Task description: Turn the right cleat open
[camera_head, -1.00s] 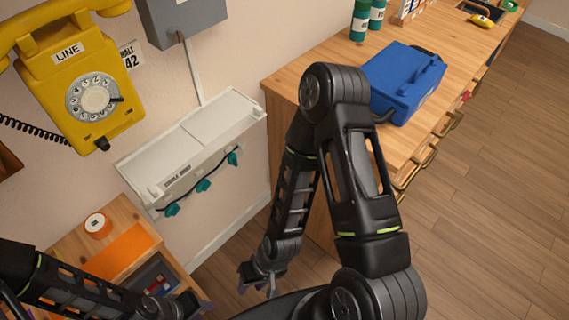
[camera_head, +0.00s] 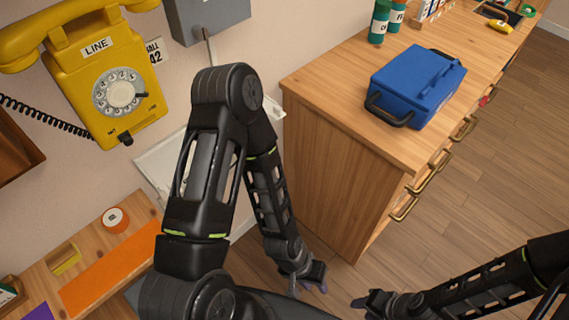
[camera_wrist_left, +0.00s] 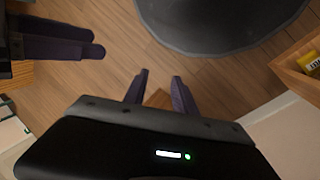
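The pale wall panel (camera_head: 153,166) shows only in part in the head view. My left arm crosses in front of it, and the teal cleats, including the right one, are hidden. My left gripper (camera_head: 307,280) hangs over the floor, right of the panel and in front of the wooden cabinet. In the left wrist view its two fingers (camera_wrist_left: 159,88) are apart with nothing between them. My right gripper (camera_head: 368,302) is low over the floor, right of the left one. Its purple fingers (camera_wrist_left: 70,40) also show in the left wrist view, but their opening is unclear.
A yellow dial phone (camera_head: 118,92) and a grey box (camera_head: 210,16) are on the wall. The wooden cabinet (camera_head: 335,165) carries a blue case (camera_head: 415,85). A low wooden table (camera_head: 45,285) with an orange strip (camera_head: 110,268) is at lower left. Floor at right is clear.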

